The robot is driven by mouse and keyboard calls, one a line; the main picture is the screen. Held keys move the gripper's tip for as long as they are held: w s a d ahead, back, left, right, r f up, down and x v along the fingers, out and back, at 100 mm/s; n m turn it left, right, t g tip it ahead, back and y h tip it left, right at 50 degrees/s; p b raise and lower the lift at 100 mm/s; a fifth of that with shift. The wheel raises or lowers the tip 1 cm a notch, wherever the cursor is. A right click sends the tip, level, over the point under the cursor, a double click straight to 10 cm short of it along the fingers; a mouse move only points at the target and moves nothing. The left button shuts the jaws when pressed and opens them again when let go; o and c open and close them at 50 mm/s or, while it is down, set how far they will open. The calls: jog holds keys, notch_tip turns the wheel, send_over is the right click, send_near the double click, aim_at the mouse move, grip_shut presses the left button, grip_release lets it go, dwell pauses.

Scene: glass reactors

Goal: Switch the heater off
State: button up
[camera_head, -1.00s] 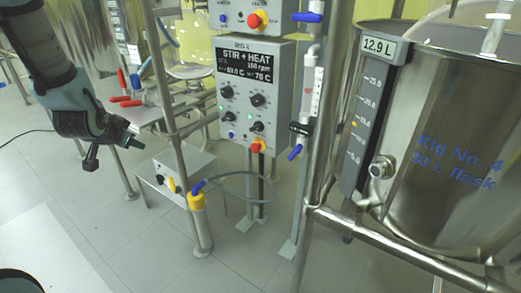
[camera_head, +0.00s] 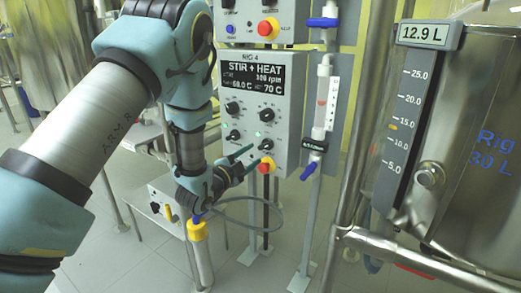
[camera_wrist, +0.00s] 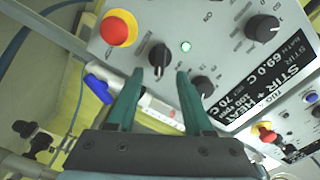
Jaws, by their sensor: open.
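The grey Rig 4 control box (camera_head: 290,125) stands at the centre of the head view. Its display (camera_head: 254,78) reads STIR + HEAT, 100 rpm, bath 69.0 C, set 70 C. Its lower right black knob (camera_head: 266,144) also shows in the wrist view (camera_wrist: 158,56), beside a lit green lamp (camera_wrist: 185,46) and a red button with yellow collar (camera_wrist: 118,28). My gripper (camera_head: 254,156) is at the box's lower front. In the wrist view my gripper (camera_wrist: 159,76) is open and empty, its green fingertips pointing at the knob, one towards each side. Contact cannot be told.
A second box (camera_head: 258,15) with another red button (camera_head: 268,28) sits above. A flow tube with blue valves (camera_head: 322,100) is right of the box. A steel vessel (camera_head: 470,150) and frame stand at right. A yellow-capped post (camera_head: 198,230) stands below my wrist.

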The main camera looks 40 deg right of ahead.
aim_at(263, 148)
jog(key=shift+x, duration=2.8)
jog(key=shift+c, duration=0.3)
grip_shut()
